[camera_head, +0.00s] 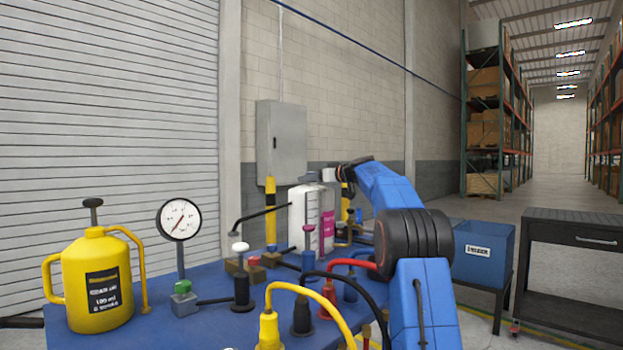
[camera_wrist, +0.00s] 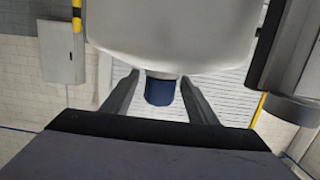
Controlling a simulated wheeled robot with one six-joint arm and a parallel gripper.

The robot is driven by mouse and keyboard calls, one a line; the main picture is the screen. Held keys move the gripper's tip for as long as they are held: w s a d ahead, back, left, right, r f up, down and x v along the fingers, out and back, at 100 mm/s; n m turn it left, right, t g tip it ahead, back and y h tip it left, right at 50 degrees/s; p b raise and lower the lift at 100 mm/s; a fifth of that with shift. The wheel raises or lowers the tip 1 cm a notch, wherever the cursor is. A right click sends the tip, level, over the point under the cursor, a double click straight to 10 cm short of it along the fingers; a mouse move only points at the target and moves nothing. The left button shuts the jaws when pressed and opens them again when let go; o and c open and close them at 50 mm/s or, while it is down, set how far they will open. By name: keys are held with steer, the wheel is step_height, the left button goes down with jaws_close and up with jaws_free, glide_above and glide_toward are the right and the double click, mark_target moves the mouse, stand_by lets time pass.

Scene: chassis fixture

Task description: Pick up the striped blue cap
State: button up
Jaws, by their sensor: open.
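A dark blue cap (camera_wrist: 160,93) sits on the neck of a large white bottle (camera_wrist: 170,35) in the wrist view, which looks upside down. Stripes on the cap cannot be made out. My gripper (camera_wrist: 160,78) is open, with one finger on each side of the cap and a visible gap on both sides. In the head view my gripper (camera_head: 343,172) is at the far side of the bench, by the tops of the white bottles (camera_head: 303,215). The cap cannot be made out clearly there.
The blue bench (camera_head: 205,325) is crowded with a yellow can (camera_head: 95,285), a gauge (camera_head: 180,220), several posts and looping cables. A blue bin (camera_head: 483,255) and a dark cart (camera_head: 570,270) stand to the right. A dark object (camera_wrist: 292,50) is close beside the white bottle.

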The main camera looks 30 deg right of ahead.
jaws_close()
step_height(320, 180, up, 10)
steer(key=shift+f, duration=0.1)
stand_by(0.6)
